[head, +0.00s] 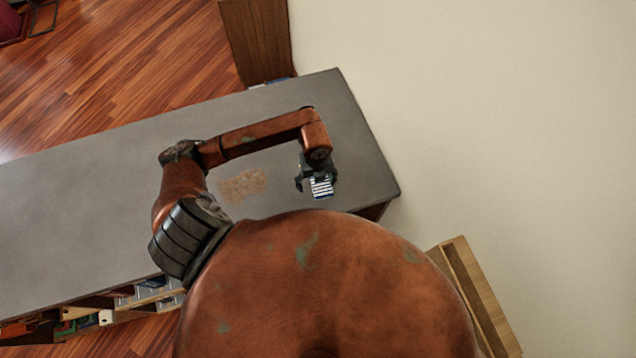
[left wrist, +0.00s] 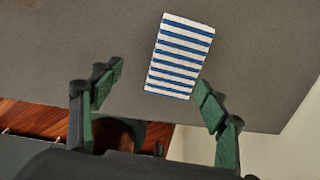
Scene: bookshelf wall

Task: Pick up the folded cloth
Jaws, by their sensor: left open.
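The folded cloth (left wrist: 180,57) is a rectangle with blue and white stripes, lying on the grey top of a long shelf unit. In the left wrist view it lies just beyond the fingertips, nearer the right finger. In the head view the cloth (head: 321,187) shows near the right end of the top, partly covered by my gripper. My left gripper (head: 317,180) is above it. In the left wrist view the left gripper (left wrist: 162,80) is open, with its green fingers spread wide and nothing between them. My right gripper is not in view.
The grey top (head: 80,185) is mostly clear, with a brownish patch (head: 242,184) left of the cloth. Books (head: 140,293) fill shelves along its near side. A pale wall (head: 480,110) is at the right, and a wooden unit (head: 257,40) stands behind.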

